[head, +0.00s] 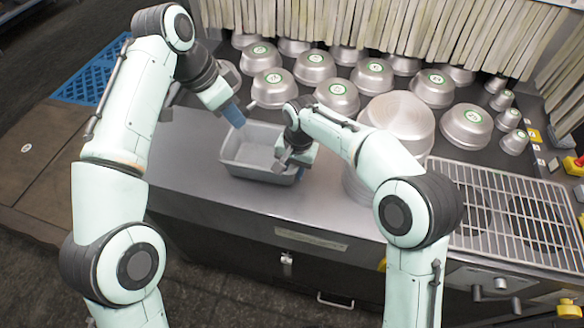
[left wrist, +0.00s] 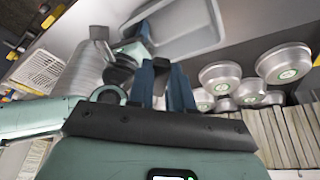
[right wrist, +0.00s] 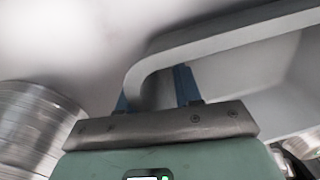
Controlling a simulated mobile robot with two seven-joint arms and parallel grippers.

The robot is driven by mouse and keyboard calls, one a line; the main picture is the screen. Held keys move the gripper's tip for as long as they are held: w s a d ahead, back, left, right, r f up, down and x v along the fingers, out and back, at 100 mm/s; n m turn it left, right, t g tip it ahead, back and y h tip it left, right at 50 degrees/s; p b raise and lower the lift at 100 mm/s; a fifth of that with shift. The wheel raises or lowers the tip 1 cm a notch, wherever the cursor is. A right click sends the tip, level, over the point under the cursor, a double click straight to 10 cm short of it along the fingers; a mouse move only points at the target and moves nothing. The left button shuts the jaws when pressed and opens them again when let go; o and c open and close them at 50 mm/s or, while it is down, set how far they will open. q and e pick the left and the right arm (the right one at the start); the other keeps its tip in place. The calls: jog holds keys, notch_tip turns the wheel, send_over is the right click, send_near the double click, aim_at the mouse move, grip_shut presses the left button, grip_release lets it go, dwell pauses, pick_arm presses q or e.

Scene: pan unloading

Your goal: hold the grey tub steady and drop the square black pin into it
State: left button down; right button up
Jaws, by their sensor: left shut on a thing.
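The grey tub (head: 232,168) stands upright on the steel counter near its front edge, and its rim also shows in the left wrist view (left wrist: 205,45). My left gripper (head: 235,116) is above the tub's back left side, fingers slanting down towards it. In the left wrist view its blue fingers (left wrist: 163,85) are close together on a small dark thing, taken as the square black pin, mostly hidden between them. My right gripper (head: 292,168) is at the tub's right end. In the right wrist view its fingers (right wrist: 155,90) straddle the tub's wall (right wrist: 150,72) and appear closed on it.
Several upturned metal pans (head: 313,67) with green labels stand behind the tub. A stack of larger round pans (head: 400,115) stands to its right, close to my right arm. A wire rack (head: 510,200) lies further right. The counter left of the tub (head: 185,155) is clear.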

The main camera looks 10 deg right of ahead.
pick_arm(q)
jog(key=shift+w+r, duration=0.1)
jog(key=shift+w, duration=0.2)
pick_arm(e)
jog(key=shift+w+a+f, duration=0.15)
jog(key=shift+w, duration=0.15)
pick_arm(q)
jog(key=shift+s+r, duration=0.3)
jog(key=shift+s, duration=0.35)
pick_arm(e)
jog(key=shift+s+r, duration=0.25)
jog(key=shift+s, duration=0.3)
pick_arm(q)
jog(key=shift+w+f, duration=0.1)
jog(key=shift+w, duration=0.2)
pick_arm(e)
jog(key=shift+w, duration=0.25)
grip_shut()
pick_arm(q)
jog(key=shift+s, duration=0.1)
pick_arm(e)
jog(key=shift+s, duration=0.1)
